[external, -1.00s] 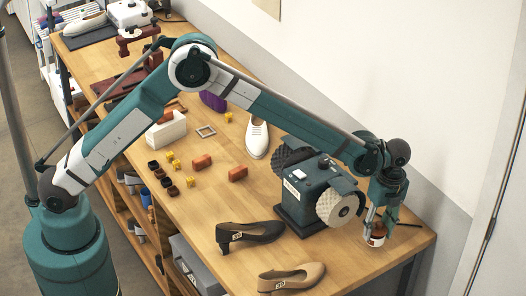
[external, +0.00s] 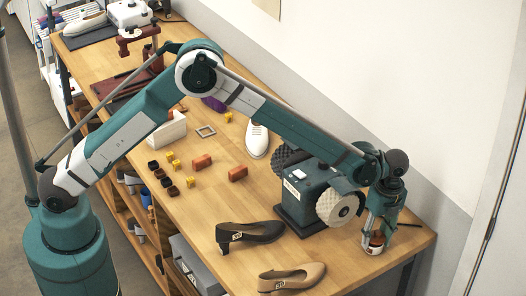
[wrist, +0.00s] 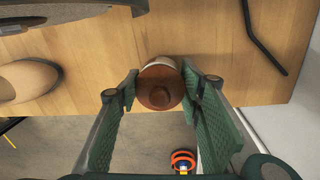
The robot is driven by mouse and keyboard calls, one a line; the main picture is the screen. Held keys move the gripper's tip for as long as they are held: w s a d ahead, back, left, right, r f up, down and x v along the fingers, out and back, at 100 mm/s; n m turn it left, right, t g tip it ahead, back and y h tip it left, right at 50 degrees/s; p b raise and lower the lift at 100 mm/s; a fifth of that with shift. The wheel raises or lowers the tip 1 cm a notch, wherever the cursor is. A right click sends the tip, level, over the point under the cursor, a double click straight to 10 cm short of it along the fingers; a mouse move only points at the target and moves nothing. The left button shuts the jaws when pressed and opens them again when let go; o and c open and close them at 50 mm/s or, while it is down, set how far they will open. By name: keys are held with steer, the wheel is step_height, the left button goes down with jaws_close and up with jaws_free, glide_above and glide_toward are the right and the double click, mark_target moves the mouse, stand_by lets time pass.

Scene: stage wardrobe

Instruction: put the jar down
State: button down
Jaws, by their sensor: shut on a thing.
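A small jar with a brown top and a white band (external: 374,248) is at the right end of the workbench, near its edge. My gripper (external: 376,236) is above it, with the fingers around its upper part. In the wrist view the jar's round brown lid (wrist: 161,87) sits between the two green finger pads, and my gripper (wrist: 160,90) is shut on it. The jar looks upright. It is at or very close to the bench top; I cannot tell whether its base touches.
A teal machine with round wheels (external: 306,190) stands just left of my gripper. A thin black rod (external: 408,224) lies to the right. A black heeled shoe (external: 250,233) and a beige heeled shoe (external: 292,277) lie to the left. The bench edge (external: 400,260) is close to the jar.

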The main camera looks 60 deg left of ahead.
steer(key=shift+f, duration=0.1)
steer(key=c, duration=1.6)
jaws_free()
steer(key=r, duration=0.8)
steer(key=w+r, duration=0.1)
steer(key=r, duration=0.3)
steer(key=shift+d+r, duration=0.1)
steer(key=shift+d, duration=0.05)
